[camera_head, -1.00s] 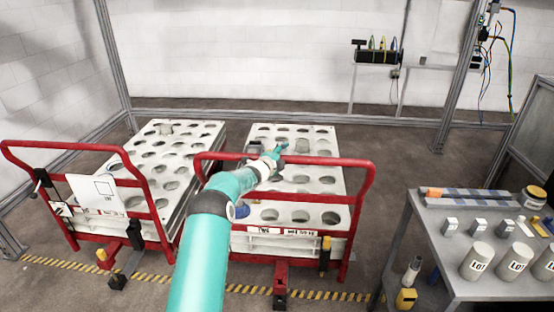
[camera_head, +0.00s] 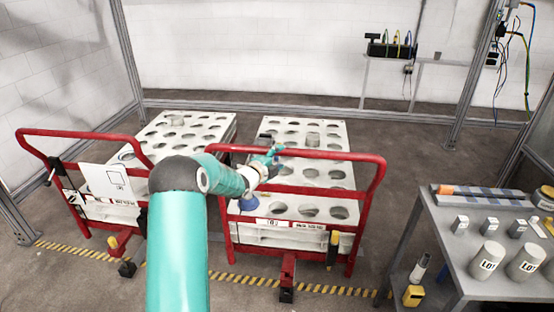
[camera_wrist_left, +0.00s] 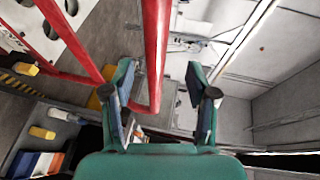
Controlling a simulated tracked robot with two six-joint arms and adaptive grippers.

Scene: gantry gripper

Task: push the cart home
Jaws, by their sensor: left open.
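Two carts with white tops full of round holes stand side by side: the left cart (camera_head: 182,118) and the right cart (camera_head: 335,205). Each has a red tube push handle at its near end; I cannot tell which one the task means. My left gripper (camera_head: 272,157) is at the top bar of the right cart's handle (camera_head: 345,155). In the left wrist view the open gripper (camera_wrist_left: 161,90) has a red tube (camera_wrist_left: 155,50) between its fingers, with gaps on both sides. My right gripper is not in view.
A grey bench (camera_head: 455,250) with blocks and labelled cylinders stands close on the right. Yellow-black floor tape (camera_head: 235,277) runs along the carts' near ends. Metal posts (camera_head: 130,70) frame the area. A shelf (camera_head: 425,61) is at the back wall.

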